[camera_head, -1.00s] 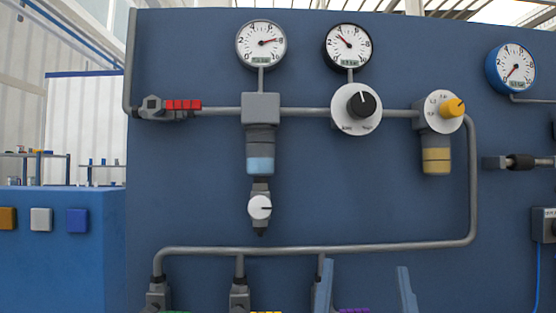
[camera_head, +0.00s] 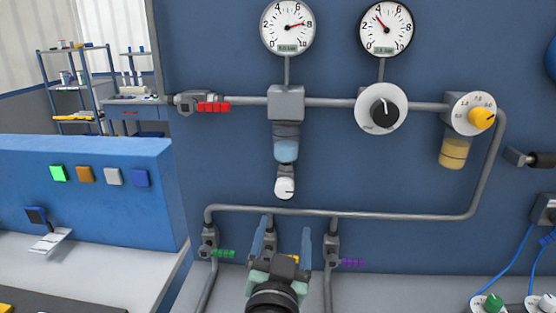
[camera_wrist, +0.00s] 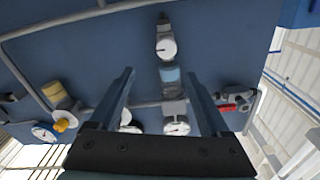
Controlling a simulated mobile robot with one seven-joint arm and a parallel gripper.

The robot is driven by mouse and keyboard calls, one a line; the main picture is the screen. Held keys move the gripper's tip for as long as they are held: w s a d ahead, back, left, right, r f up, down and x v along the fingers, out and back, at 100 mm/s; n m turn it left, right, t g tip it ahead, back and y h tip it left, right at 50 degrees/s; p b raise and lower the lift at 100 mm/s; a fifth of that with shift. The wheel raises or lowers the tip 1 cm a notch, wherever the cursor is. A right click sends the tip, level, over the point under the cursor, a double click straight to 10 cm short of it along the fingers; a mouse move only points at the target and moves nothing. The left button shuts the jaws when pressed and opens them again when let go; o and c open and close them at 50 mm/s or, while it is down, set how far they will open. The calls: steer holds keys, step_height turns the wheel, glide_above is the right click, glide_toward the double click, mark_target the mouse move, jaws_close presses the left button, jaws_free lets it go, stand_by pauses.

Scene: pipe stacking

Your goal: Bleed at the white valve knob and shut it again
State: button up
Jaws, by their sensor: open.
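The white valve knob (camera_head: 284,188) sits at the bottom of the filter bowl (camera_head: 286,148) on the blue panel, with a dark pointer line on its face. It also shows in the wrist view (camera_wrist: 166,48), upside down, between and beyond the fingers. My gripper (camera_head: 281,245) is open and empty, its two blue fingers pointing up, below the knob and apart from it in the head view. In the wrist view the fingers (camera_wrist: 158,95) stand wide apart with nothing between them but the distant panel.
A grey pipe (camera_head: 350,214) runs across the panel between the knob and my gripper in the picture. Valves with green (camera_head: 223,254) and purple (camera_head: 352,262) handles flank my gripper. A red-handled valve (camera_head: 213,107), two gauges, a black knob (camera_head: 384,113) and a yellow knob (camera_head: 481,118) are higher up.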

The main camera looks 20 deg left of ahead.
mark_target(284, 192)
steer(key=shift+g, duration=0.3)
steer(key=x, duration=0.4)
steer(key=a+p+x, duration=0.1)
steer(key=x, duration=0.7)
steer(key=shift+w+a+r+p, duration=0.1)
steer(key=shift+w+a+p, duration=0.1)
steer(key=shift+a+p, duration=0.1)
jaws_close()
